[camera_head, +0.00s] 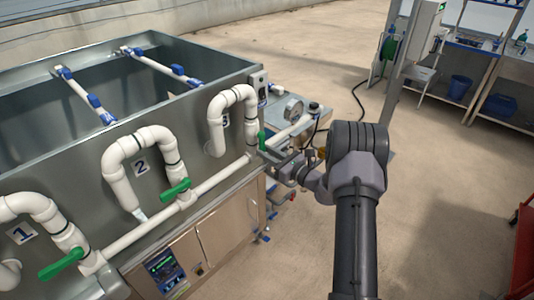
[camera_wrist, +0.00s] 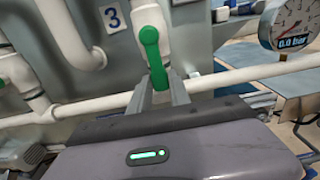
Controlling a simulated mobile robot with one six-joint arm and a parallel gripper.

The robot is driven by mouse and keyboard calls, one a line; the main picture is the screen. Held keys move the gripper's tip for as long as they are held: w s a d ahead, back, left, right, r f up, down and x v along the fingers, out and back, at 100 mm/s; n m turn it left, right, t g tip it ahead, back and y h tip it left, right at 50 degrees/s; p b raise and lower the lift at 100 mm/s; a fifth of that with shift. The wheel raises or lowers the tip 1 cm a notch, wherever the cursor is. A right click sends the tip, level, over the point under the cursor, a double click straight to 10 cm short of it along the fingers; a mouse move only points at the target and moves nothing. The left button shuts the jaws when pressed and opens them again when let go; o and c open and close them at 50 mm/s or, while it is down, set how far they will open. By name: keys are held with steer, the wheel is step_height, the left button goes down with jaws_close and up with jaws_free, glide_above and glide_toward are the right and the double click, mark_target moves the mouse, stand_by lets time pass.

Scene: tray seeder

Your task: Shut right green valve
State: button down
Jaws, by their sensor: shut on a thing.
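The right green valve handle (camera_head: 262,140) is on the white pipe under the loop marked 3. It appears as a small upright green piece in the head view, partly hidden by my gripper. In the wrist view the handle (camera_wrist: 151,48) hangs from the white valve body, its lower end between my fingers. My gripper (camera_head: 272,152) reaches in from the right. Its two grey fingers also show in the wrist view (camera_wrist: 160,92), shut on the handle's end. The middle green valve (camera_head: 176,190) and left green valve (camera_head: 62,264) have slanted handles.
A long white pipe (camera_head: 222,176) runs along the front of the metal tank (camera_head: 70,160). A pressure gauge (camera_head: 294,107) stands just beyond the right valve; it reads 0.0 bar in the wrist view (camera_wrist: 288,24). Open floor lies to the right, with a red cart (camera_head: 522,255) at the edge.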

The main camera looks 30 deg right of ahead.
steer(key=shift+a, duration=0.1)
steer(key=s+a+r+m+p, duration=0.2)
steer(key=a+r+m+p, duration=0.3)
steer(key=m+p, duration=0.8)
steer(key=shift+a+r+m, duration=0.3)
steer(key=shift+r+m, duration=0.3)
steer(key=shift+m, duration=1.8)
steer(key=c, duration=1.2)
jaws_free()
steer(key=shift+s, duration=0.1)
steer(key=p+v, duration=0.1)
steer(key=v, duration=1.6)
steer(key=shift+s, duration=0.15)
